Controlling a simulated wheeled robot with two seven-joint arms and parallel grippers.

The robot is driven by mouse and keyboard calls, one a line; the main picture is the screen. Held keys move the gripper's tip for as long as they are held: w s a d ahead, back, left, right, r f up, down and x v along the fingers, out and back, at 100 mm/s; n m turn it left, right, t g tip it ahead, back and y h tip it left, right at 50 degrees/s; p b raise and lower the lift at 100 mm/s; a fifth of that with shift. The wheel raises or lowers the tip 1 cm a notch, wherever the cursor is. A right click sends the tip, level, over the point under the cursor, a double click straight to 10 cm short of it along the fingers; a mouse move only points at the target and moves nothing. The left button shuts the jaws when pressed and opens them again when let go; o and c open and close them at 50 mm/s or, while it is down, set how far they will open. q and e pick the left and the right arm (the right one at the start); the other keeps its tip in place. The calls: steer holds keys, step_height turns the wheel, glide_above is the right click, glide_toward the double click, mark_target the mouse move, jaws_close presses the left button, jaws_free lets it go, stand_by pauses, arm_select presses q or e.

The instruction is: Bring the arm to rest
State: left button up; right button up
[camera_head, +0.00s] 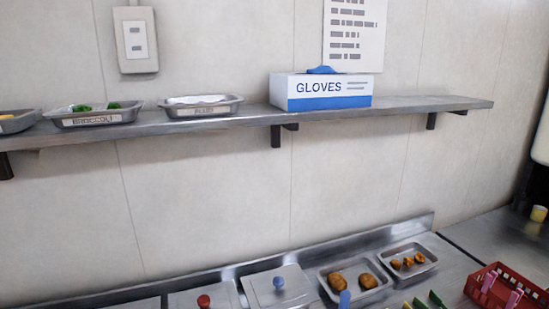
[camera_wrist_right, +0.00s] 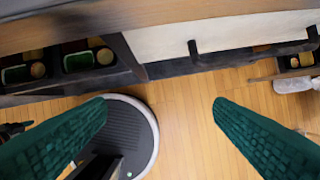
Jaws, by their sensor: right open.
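My right gripper (camera_wrist_right: 160,103) shows in the right wrist view, with its two green textured fingers wide apart and nothing between them. It hangs over a wooden floor, apart from the table edge above it in the picture. Two black bento trays (camera_wrist_right: 68,64) with green and tan contents show at the top left of that view. A further dark tray (camera_wrist_right: 287,62) shows partly at the far right. Neither gripper shows in the head view, and my left gripper is in no frame.
In the head view, a shelf (camera_head: 390,104) holds a gloves box (camera_head: 300,103), a broccoli tray (camera_head: 64,121) and other trays. Below are metal pans, a pan of brown food (camera_head: 327,271), knobbed lids (camera_head: 270,295) and a red basket (camera_head: 472,293). Bare wooden floor (camera_wrist_right: 185,130) lies below my right gripper.

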steer(key=s+f+g, duration=0.1)
steer(key=s+f, duration=0.2)
steer(key=f, duration=0.7)
steer(key=s+d+f, duration=0.1)
steer(key=s+f, duration=0.2)
steer(key=f, duration=0.7)
steer(key=s+f+g, duration=0.1)
steer(key=s+f, duration=0.2)
steer(key=f, duration=0.7)
steer(key=s+d+f, duration=0.2)
steer(key=s+f, duration=0.4)
steer(key=s, duration=0.4)
steer(key=shift+f, duration=0.3)
